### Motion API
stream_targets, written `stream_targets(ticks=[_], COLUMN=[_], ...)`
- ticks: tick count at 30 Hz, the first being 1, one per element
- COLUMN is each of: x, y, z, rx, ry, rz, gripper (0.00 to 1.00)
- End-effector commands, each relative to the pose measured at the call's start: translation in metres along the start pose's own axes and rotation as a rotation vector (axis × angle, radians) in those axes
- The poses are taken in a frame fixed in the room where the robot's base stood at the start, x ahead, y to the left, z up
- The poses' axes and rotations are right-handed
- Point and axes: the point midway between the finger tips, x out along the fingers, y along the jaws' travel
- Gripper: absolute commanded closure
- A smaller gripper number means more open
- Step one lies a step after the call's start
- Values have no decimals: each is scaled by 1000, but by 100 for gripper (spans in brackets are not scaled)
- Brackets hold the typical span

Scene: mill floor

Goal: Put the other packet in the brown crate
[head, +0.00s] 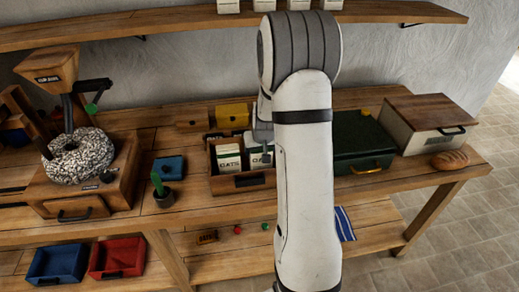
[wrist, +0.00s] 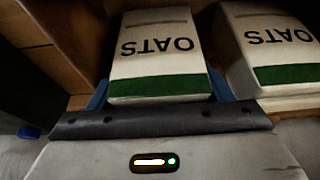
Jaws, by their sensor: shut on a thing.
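The brown crate (head: 231,185) is an open wooden box on the bench, left of my arm; its wooden wall shows in the wrist view (wrist: 62,40). Two white OATS packets with green bands stand side by side in it. My gripper (head: 262,147) is over the right part of the crate, pointing down. It is shut on the right packet (head: 256,160), with its blue fingertips on either side of that packet in the wrist view (wrist: 155,60). The other packet (head: 229,157) is just beside it, also in the wrist view (wrist: 270,50). Whether the held packet rests on the crate floor is hidden.
A yellow bin (head: 232,115) stands behind the crate and a blue box (head: 169,168) to its left. A potted cactus (head: 161,190) is near the front edge. A green case (head: 362,145) stands right of my arm. More white packets (head: 299,5) stand on the wall shelf (head: 180,20).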

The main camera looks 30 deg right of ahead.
Motion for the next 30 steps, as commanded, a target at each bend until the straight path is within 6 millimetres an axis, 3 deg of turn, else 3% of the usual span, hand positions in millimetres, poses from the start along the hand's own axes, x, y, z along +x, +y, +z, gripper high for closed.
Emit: stream_targets(ticks=[6,7,9,20,30], x=[3,2,2,-3,-61], y=[0,0,0,-1,-1], z=[1,1,0,-1,-1], rx=[-1,-1,-1,-2,-2], ry=[2,0,0,2,6], rz=[0,0,0,-1,-1], gripper=[63,25,19,18,18])
